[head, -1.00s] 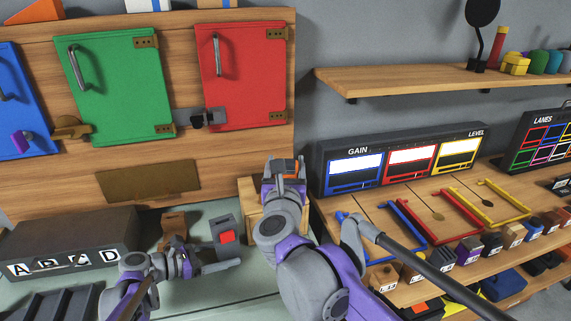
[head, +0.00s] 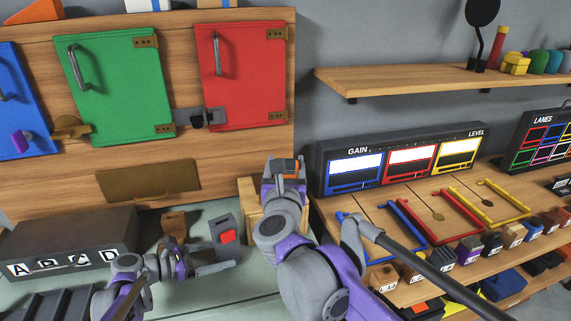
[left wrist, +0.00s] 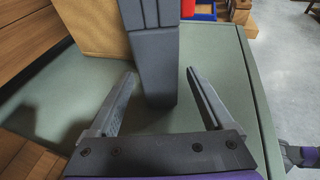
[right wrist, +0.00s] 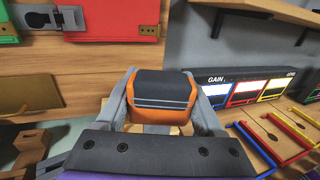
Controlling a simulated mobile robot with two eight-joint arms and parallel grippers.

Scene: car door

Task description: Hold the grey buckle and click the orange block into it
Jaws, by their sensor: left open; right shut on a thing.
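The grey buckle (head: 227,222) with a red button stands upright on the green bench, left of centre in the head view. Its grey body (left wrist: 151,65) also shows in the left wrist view, between the fingers of my left gripper (left wrist: 158,95). That gripper is open, and gaps show on both sides of the buckle. My right gripper (right wrist: 163,95) is shut on the orange block (right wrist: 178,113), which has a dark grey top with light stripes. The right gripper and block are to the right of the buckle and higher in the head view, apart from it.
A wooden box (head: 252,204) stands behind and right of the buckle. A dark lettered box (head: 70,243) is at the left. A wooden panel with coloured doors rises behind. A GAIN panel (head: 400,158) and shelves of small blocks are at the right.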

